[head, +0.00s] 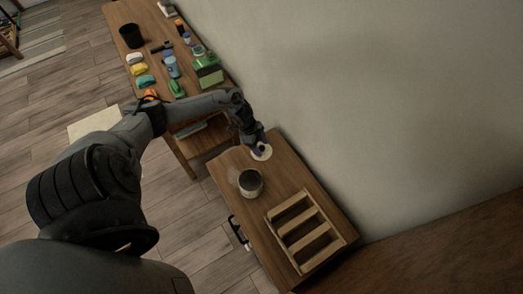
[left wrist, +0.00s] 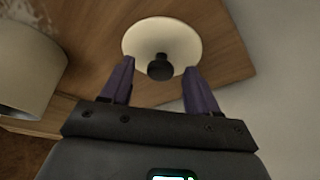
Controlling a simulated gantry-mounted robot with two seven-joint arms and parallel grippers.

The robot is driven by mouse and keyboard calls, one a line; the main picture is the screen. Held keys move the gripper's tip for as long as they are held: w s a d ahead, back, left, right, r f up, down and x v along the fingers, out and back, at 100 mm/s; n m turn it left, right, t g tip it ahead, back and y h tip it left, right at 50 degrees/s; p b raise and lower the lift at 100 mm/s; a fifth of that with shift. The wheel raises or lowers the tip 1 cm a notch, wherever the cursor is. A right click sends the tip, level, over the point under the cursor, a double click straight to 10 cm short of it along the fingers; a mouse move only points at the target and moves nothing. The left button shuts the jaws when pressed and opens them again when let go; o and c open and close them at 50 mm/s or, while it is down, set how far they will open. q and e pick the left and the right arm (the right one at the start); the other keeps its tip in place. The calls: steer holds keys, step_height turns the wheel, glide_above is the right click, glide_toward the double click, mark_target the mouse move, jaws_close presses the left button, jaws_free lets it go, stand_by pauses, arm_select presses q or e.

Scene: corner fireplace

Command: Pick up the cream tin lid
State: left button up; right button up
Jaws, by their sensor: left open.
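The cream tin lid (head: 262,153) is a round pale disc lying on the wooden cabinet top near its far end. In the left wrist view the lid (left wrist: 184,32) shows a dark round knob (left wrist: 160,67) at its middle. My left gripper (head: 258,148) is over the lid in the head view. In the left wrist view its two purple fingers (left wrist: 158,75) are open, one on each side of the knob. I cannot tell whether they touch it. An open cream tin (head: 250,183) stands nearer on the cabinet top and also shows in the left wrist view (left wrist: 28,75). My right gripper is not in view.
A wooden slatted rack (head: 321,256) lies on the near part of the cabinet top (head: 287,178). A wall stands close along the right side. A longer table (head: 116,17) beyond holds bottles, sponges and a dark pot (head: 131,36).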

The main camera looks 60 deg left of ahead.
arm_select(q)
jaws_close()
steer(key=shift+r, duration=0.1)
